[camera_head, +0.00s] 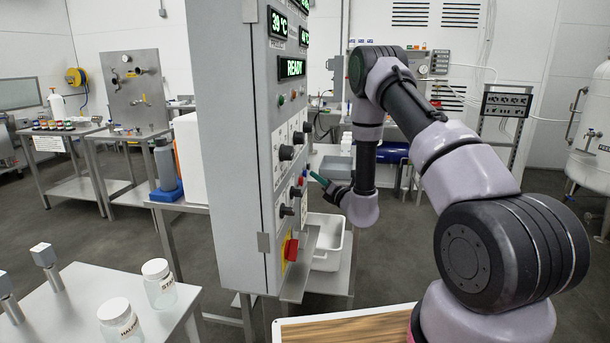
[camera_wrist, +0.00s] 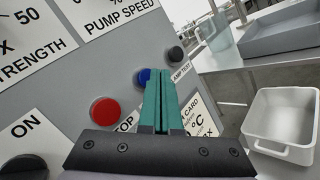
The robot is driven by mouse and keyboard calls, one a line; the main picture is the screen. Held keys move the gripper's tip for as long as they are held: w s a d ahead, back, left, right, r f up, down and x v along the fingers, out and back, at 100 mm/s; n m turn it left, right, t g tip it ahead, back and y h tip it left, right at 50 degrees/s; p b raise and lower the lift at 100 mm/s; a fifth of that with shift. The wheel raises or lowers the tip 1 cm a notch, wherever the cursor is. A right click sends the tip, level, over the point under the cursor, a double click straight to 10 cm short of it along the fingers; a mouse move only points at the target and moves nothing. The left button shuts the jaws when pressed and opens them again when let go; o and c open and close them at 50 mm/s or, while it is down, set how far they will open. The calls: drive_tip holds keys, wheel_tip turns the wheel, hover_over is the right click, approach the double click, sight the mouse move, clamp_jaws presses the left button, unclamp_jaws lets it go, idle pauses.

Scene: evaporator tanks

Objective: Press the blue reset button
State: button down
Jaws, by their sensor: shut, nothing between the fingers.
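The blue button (camera_wrist: 144,77) is on the grey control panel (camera_wrist: 75,85) in the wrist view, partly hidden behind the green fingers. My gripper (camera_wrist: 161,78) is shut and empty, with its fingertips overlapping the blue button's right side in that view. I cannot tell whether they touch it. A red button (camera_wrist: 104,111) is to the lower left of the blue one, and a black button (camera_wrist: 176,54) is to its upper right. In the head view my gripper (camera_head: 316,177) points at the front of the panel cabinet (camera_head: 225,130) from the right.
A red and yellow switch (camera_head: 290,250) and black knobs (camera_head: 286,153) stick out of the panel. A shelf sits below it. A white bin (camera_wrist: 285,122) stands on the table to the right. A wooden-topped surface (camera_head: 345,330) is in the foreground.

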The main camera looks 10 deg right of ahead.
drive_tip(key=shift+s+d, duration=0.25)
drive_tip(key=shift+d, duration=0.5)
drive_tip(key=shift+s+d, duration=0.3)
drive_tip(key=shift+d, duration=0.5)
drive_tip(key=shift+s+d, duration=0.25)
drive_tip(key=shift+d, duration=0.5)
